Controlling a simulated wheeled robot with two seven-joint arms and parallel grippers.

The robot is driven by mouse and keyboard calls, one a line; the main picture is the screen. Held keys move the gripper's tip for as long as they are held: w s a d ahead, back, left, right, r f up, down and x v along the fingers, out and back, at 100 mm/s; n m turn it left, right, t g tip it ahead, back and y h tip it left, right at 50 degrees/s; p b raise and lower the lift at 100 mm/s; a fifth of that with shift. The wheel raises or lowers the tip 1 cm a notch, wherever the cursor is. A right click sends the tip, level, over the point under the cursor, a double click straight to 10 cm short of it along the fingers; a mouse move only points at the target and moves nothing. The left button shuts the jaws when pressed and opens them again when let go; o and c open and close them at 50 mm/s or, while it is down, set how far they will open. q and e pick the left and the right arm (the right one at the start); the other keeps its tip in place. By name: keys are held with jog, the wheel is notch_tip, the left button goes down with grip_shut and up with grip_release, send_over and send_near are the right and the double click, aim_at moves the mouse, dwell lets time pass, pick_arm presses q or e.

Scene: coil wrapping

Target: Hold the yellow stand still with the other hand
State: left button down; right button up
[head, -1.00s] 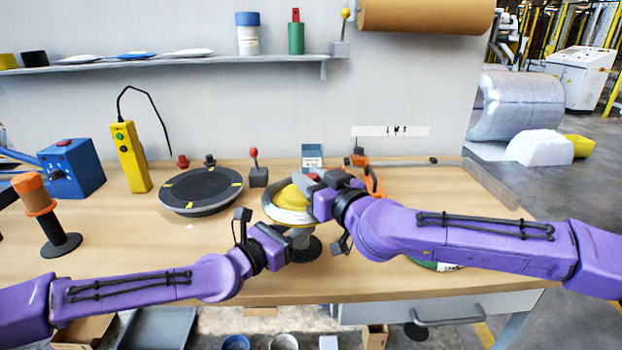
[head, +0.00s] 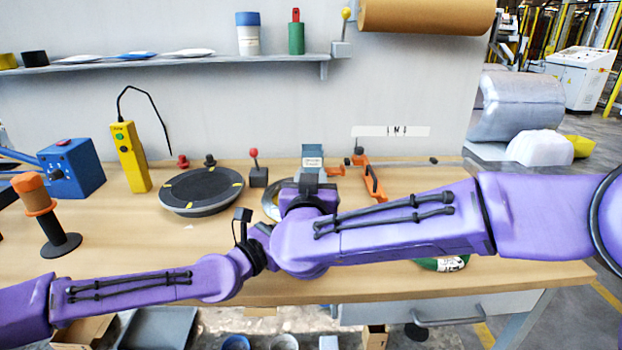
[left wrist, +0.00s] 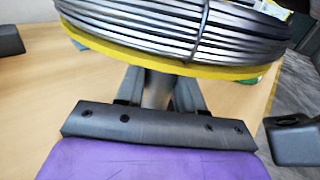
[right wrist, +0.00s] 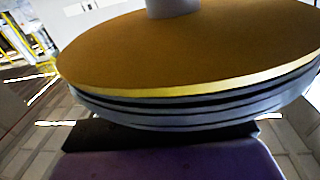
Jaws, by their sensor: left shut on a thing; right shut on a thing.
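The yellow stand shows in the left wrist view as a yellow disc rim (left wrist: 175,66) on a grey post (left wrist: 158,90), with a coil of grey wire (left wrist: 190,35) on it. My left gripper (left wrist: 150,97) is shut on the post, below the disc. In the head view only a sliver of the coil and stand (head: 270,200) shows; my right arm hides the rest and my left fingertips. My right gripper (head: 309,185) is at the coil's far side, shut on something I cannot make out. The right wrist view shows the yellow disc (right wrist: 190,50) and coil (right wrist: 170,110) close up, upside down.
A green roll (head: 443,264) lies at the front right.

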jog(key=shift+d+f, duration=0.1)
jog(key=shift+f, duration=0.1)
jog(key=o, duration=0.9)
jog(key=shift+r, duration=0.1)
jog(key=shift+s, duration=0.35)
jog(key=s, duration=0.3)
jog(key=s+a, duration=0.1)
jog(key=s, duration=0.7)
jog(key=shift+s+a, duration=0.15)
jog(key=shift+a, duration=0.05)
jog(key=shift+o, duration=0.3)
